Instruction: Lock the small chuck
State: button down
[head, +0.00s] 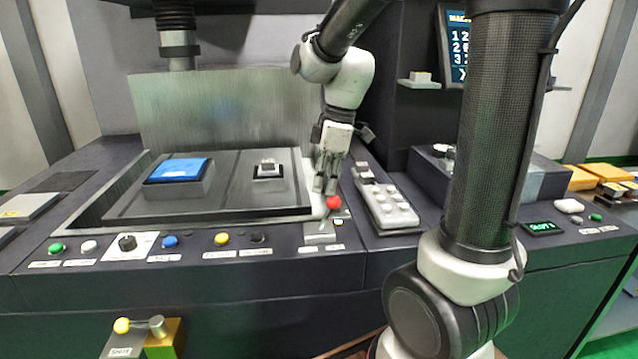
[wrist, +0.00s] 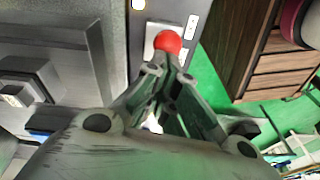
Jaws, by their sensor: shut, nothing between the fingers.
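A small dark chuck (head: 268,172) with a pale metal piece on top sits on the right half of the machine's sunken table. A lever with a red ball knob (head: 333,202) stands on a pale plate at the front right of the table; its label is too small to read. My gripper (head: 325,190) points down right at this knob. In the wrist view the red ball knob (wrist: 168,42) shows just beyond the closed fingertips of my gripper (wrist: 170,68). The tips look very near or against it; I cannot tell if they touch.
A larger block with a blue top (head: 178,168) sits on the table's left half. Several coloured knobs, including a yellow one (head: 221,238), line the front panel. A grey tray with pegs (head: 388,207) lies right of the lever.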

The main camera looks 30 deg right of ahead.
dwell(0.6)
notch_tip(320, 180, up, 11)
jog(key=d, duration=0.2)
jog(key=shift+d+r, duration=0.15)
jog(key=shift+d, duration=0.1)
dwell(0.5)
